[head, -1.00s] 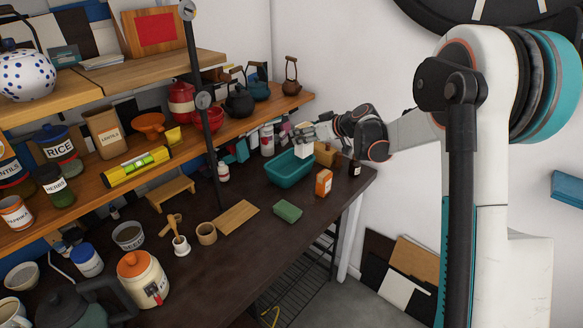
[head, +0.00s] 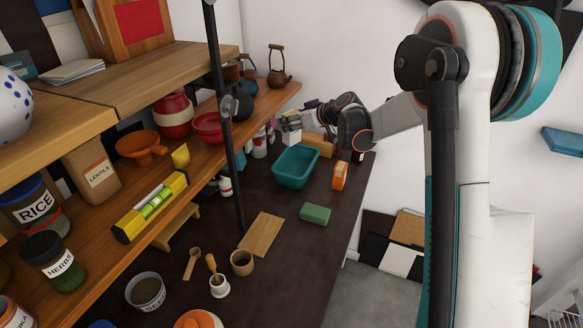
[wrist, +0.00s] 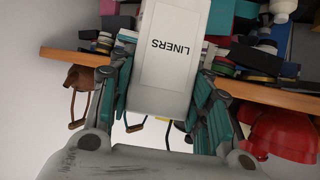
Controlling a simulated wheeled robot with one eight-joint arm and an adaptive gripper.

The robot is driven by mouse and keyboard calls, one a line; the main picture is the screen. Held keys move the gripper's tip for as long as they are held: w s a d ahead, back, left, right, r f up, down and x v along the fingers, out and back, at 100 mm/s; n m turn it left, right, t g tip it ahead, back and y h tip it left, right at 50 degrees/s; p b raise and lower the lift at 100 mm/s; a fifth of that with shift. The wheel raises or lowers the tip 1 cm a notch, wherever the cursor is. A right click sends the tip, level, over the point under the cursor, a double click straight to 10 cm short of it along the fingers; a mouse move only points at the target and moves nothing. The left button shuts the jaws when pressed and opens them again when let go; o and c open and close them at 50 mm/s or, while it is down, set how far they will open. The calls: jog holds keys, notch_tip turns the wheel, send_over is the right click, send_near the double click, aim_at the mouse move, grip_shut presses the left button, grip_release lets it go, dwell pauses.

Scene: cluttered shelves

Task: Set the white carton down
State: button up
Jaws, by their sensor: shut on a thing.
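My gripper (head: 291,124) is at the back right of the dark worktop, shut on the white carton (head: 291,138). In the head view the carton is small, partly hidden by the fingers, and just behind the teal tub. In the wrist view the carton (wrist: 168,55) fills the middle between the two teal-padded fingers (wrist: 160,95), and its label "LINERS" appears upside down. I cannot tell whether the carton's base touches the worktop.
The teal tub (head: 296,168) stands in front of the carton. An orange box (head: 340,176), a green block (head: 314,213) and a wooden board (head: 261,235) lie nearer. White bottles (head: 259,146) stand to the left. A shelf (head: 205,132) with a black post (head: 228,120) runs along the left.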

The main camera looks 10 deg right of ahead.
notch_tip(320, 180, down, 17)
jog(key=b, duration=0.4)
jog(key=shift+r+b, duration=0.1)
jog(key=shift+b, duration=0.2)
jog(key=shift+f, duration=0.2)
jog(key=o, duration=0.8)
jog(key=shift+r, duration=0.15)
jog(key=shift+s+d+r, duration=0.1)
jog(key=shift+r, duration=0.1)
jog(key=p+v, duration=0.3)
jog(key=v, duration=0.8)
jog(key=shift+s+d, duration=0.2)
jog(key=shift+s, duration=0.1)
